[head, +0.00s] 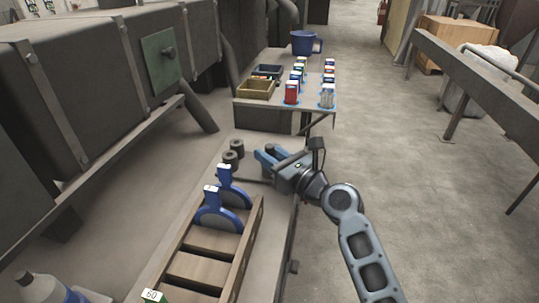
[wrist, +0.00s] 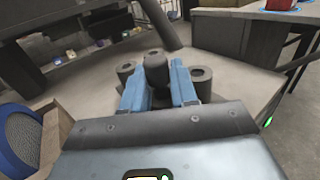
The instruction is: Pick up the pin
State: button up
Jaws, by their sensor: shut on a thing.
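The pin is a dark, round-topped piece (wrist: 157,70) standing between the two blue fingers of my gripper (wrist: 158,92) in the wrist view. The fingers press on it from both sides, and its lower part is hidden by them. In the head view my gripper (head: 266,156) is low over the far end of the bench, and the pin shows only as a small dark spot at the fingers. I cannot tell whether the pin's lower end touches the bench.
Dark hollow cylinders (head: 237,147) stand left of my gripper; one shows on the right in the wrist view (wrist: 201,78). A wooden rack (head: 249,240) with blue-rimmed discs (head: 219,217) is nearer. A farther table (head: 262,106) holds boxes, bins and a blue bucket (head: 303,42).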

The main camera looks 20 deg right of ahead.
grip_shut()
jog(key=shift+r, duration=0.1)
